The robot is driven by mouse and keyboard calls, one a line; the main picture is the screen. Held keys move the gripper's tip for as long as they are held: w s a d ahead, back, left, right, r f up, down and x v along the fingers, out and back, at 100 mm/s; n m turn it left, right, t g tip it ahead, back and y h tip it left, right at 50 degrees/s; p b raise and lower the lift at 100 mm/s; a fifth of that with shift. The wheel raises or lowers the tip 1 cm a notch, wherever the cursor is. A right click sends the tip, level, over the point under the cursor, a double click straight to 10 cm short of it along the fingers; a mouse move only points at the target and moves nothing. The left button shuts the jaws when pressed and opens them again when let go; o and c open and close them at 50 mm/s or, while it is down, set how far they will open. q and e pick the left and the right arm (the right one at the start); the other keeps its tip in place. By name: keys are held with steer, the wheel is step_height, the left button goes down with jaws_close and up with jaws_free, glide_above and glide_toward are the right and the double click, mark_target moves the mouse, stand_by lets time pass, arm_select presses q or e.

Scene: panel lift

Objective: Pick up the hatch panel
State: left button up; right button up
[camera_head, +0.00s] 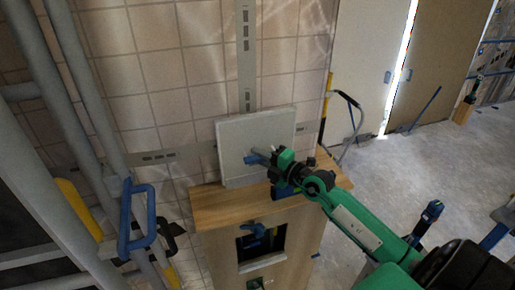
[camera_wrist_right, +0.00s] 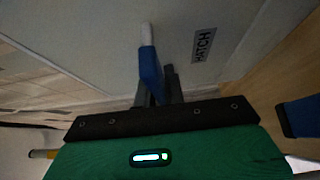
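The hatch panel (camera_head: 236,134) is a light grey square board, upright on a wooden cabinet top against the tiled wall. Its face carries a "HATCH" label (camera_wrist_right: 203,45) in the right wrist view. A blue handle (camera_wrist_right: 150,70) with a pale end stands out from the panel; it also shows in the head view (camera_head: 251,160). My right gripper (camera_head: 271,160) is at the handle. In the wrist view its dark fingers (camera_wrist_right: 157,92) lie close on both sides of the blue part and appear shut on it. The panel's lower right is partly hidden by this gripper. My left gripper is not in view.
The wooden cabinet (camera_head: 212,210) has an opening in its front with a blue item (camera_head: 256,232) inside. Grey pipes or rails and a blue-handled item (camera_head: 150,235) stand at the left. Metal slotted strips (camera_head: 246,60) run on the wall. The floor (camera_head: 400,165) at right is largely clear.

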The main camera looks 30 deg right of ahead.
jaws_close()
steer(key=shift+r, duration=0.15)
steer(key=shift+w+r, duration=0.1)
steer(key=shift+r, duration=0.4)
step_height(320, 180, up, 19)
steer(key=b, duration=0.2)
steer(key=shift+f, duration=0.15)
stand_by(0.5)
